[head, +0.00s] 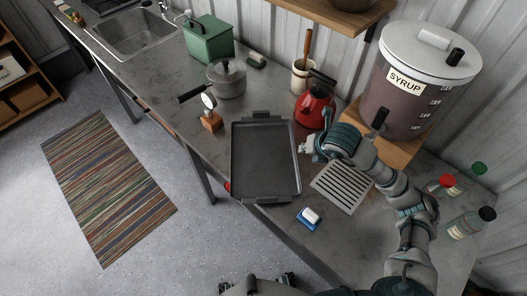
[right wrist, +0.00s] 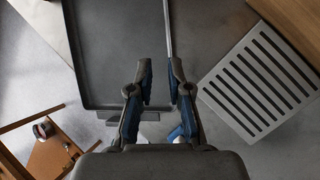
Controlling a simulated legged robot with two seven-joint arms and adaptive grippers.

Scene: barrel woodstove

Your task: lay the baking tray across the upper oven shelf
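The baking tray (head: 265,158) is a dark grey rectangular pan with raised rims and a handle at each short end. It lies on the grey counter, close to its front edge. In the right wrist view the tray (right wrist: 115,50) fills the upper left. My right gripper (head: 306,147) is at the tray's right long side. In the wrist view its two blue-padded fingers (right wrist: 162,82) stand apart, with the tray's rim between them and a gap visible. My left gripper is not in view. No oven or oven shelf shows.
A slotted metal plate (head: 343,187) lies right of the tray. A red kettle (head: 314,108), a lidded pot (head: 228,80), a small dial gauge (head: 210,112) and a blue-and-white soap piece (head: 309,217) surround it. The syrup container (head: 400,104) stands behind my right arm.

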